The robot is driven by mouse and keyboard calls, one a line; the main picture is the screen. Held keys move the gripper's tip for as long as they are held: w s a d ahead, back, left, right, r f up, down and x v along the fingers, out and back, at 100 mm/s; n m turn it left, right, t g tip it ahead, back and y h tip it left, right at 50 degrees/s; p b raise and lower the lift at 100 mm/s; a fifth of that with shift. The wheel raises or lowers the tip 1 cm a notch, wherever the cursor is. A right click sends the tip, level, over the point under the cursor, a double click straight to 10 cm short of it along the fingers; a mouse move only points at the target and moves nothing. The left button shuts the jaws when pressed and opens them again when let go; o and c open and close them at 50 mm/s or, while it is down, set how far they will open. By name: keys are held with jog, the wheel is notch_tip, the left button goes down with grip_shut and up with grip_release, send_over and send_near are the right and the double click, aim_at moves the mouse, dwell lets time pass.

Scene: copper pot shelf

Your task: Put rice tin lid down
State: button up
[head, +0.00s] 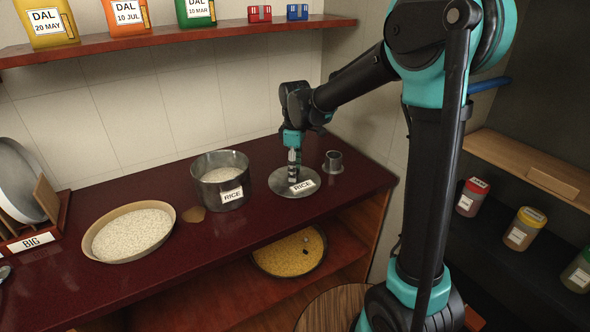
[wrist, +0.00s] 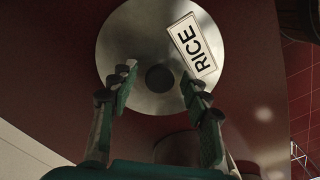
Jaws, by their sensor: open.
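The rice tin lid (head: 313,190) is a round metal disc with a white RICE label, lying flat on the dark red counter. It also shows in the wrist view (wrist: 135,42), with a dark round knob (wrist: 160,78) at its middle. My gripper (head: 293,180) is right above the lid, pointing down. In the wrist view its two fingers (wrist: 158,85) are open, one on each side of the knob, with gaps between. The rice tin (head: 221,180) stands uncovered to the left of the lid, labelled RICE, with white rice inside.
A small metal cup (head: 333,162) stands just right of the lid. A wide bowl of rice (head: 128,232) is at the left of the counter (head: 185,262), near a BIG-labelled rack (head: 32,241). A brown spot (head: 191,214) lies beside the tin. A shelf of dal packets (head: 180,38) hangs above.

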notch_tip(320, 180, up, 12)
jog(key=s+d+f+m, duration=0.2)
jog(key=d+f, duration=0.1)
jog(key=d, duration=0.2)
jog(key=s+d+f+m+t, duration=0.1)
jog(key=s+d+f+m, duration=0.2)
jog(key=d+f, duration=0.1)
jog(key=s+d+f+m+t, duration=0.1)
jog(key=s+d+f+m, duration=0.2)
jog(key=d, duration=0.3)
jog(key=shift+d+f, duration=0.15)
jog(key=shift+f, duration=0.1)
jog(key=s+d+f+m+t, duration=0.2)
jog(key=s+d+f+m, duration=0.5)
jog(key=s, duration=0.4)
notch_tip(320, 180, down, 2)
jog(key=shift+s+d+f+m, duration=0.2)
jog(key=shift+d+m, duration=0.2)
jog(key=shift+d, duration=0.25)
jog(key=shift+w, duration=0.1)
jog(key=shift+c, duration=0.4)
